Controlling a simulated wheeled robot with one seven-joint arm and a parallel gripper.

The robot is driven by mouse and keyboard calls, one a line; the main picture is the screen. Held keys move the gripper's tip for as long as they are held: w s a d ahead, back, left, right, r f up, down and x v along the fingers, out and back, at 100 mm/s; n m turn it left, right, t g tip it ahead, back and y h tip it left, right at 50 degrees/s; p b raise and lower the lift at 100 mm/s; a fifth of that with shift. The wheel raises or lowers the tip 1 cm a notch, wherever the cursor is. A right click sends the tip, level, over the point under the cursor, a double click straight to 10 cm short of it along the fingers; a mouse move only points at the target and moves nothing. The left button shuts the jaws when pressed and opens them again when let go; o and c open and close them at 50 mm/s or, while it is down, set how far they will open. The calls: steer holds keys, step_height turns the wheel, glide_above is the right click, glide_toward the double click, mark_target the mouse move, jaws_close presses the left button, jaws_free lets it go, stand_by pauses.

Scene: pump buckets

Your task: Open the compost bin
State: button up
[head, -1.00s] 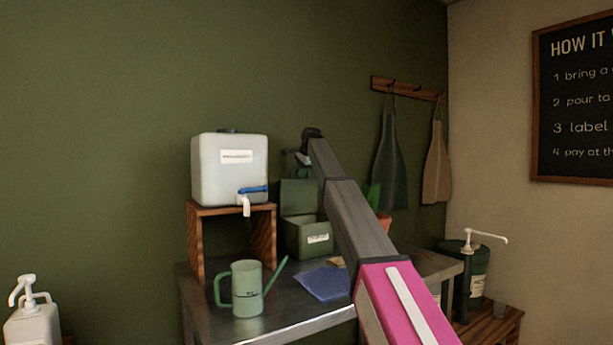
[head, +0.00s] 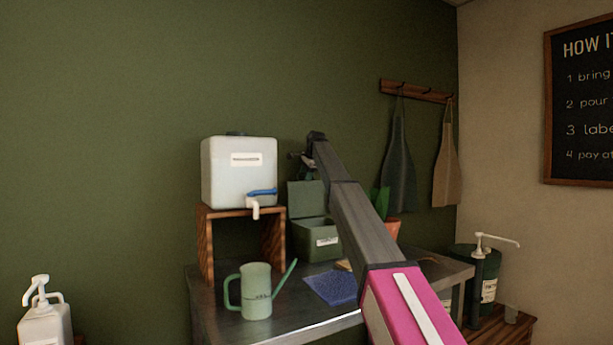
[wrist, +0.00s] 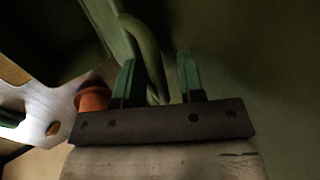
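The compost bin is a green box (head: 314,240) with a white label on its front, standing on the metal table. Its lid (head: 306,198) stands raised at the back, and the bin is open at the top. In the wrist view the lid's edge (wrist: 112,28) runs down beside a curved green handle (wrist: 145,42). My gripper (wrist: 160,72) has its two green fingers apart, with the handle's lower part between them, nearer the left finger. In the head view my gripper is small and dark above the lid, partly hidden by my arm.
A white water container (head: 238,175) sits on a wooden stand left of the bin. A potted plant (head: 388,230) stands to the right.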

steer(key=shift+r, duration=0.1)
steer(key=v, duration=1)
steer(key=shift+s+r, duration=0.15)
steer(key=shift+r, duration=0.15)
steer(key=shift+d, duration=0.15)
